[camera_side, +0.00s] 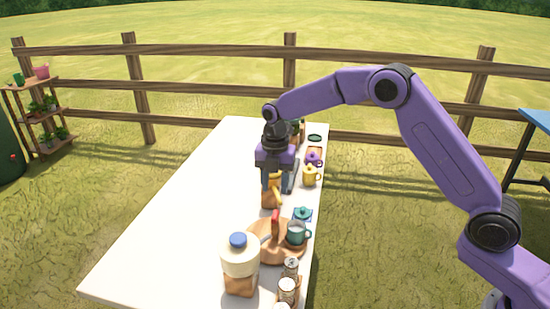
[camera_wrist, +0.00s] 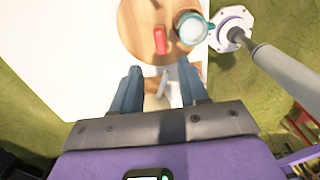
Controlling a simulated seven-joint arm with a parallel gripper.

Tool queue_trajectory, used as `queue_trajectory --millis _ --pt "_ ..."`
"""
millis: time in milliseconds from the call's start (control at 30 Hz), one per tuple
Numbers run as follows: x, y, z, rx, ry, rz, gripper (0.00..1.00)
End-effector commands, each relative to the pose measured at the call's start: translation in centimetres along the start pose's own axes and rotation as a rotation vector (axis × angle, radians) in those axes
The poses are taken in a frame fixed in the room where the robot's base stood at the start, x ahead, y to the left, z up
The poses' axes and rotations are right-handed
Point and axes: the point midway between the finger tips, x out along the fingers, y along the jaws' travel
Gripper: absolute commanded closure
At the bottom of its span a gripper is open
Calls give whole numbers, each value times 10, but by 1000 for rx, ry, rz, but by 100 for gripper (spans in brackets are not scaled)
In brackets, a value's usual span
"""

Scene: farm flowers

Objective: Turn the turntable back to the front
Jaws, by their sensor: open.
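The turntable (camera_side: 270,252) is a round wooden disc near the right edge of the white table. An upright red peg (camera_side: 275,217) stands on it, and a teal mug (camera_side: 296,233) sits at its right side. In the wrist view the turntable (camera_wrist: 135,35) is at the top, with the red peg (camera_wrist: 160,40) and the teal mug (camera_wrist: 191,28) on it. My gripper (camera_side: 279,188) points down above the table, farther back than the turntable. In the wrist view my gripper (camera_wrist: 160,90) has its fingers apart, short of the disc and touching neither peg nor mug.
A brown wooden item (camera_side: 270,200) is under my gripper, partly hidden. Small shakers (camera_side: 287,288), a yellow mug (camera_side: 311,176) and a purple pot (camera_side: 313,159) line the right edge. The table's left side is clear.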

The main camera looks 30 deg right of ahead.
Motion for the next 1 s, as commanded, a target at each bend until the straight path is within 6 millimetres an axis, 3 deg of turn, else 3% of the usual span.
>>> queue_trajectory --millis 200,400,600,1000 --pt "-45 1 0 -1 -2 4 56" --pt "-72 1 0 0 -1 4 56" --pt "-81 0 0 0 0 2 56" --pt "-81 0 0 0 0 1 56"
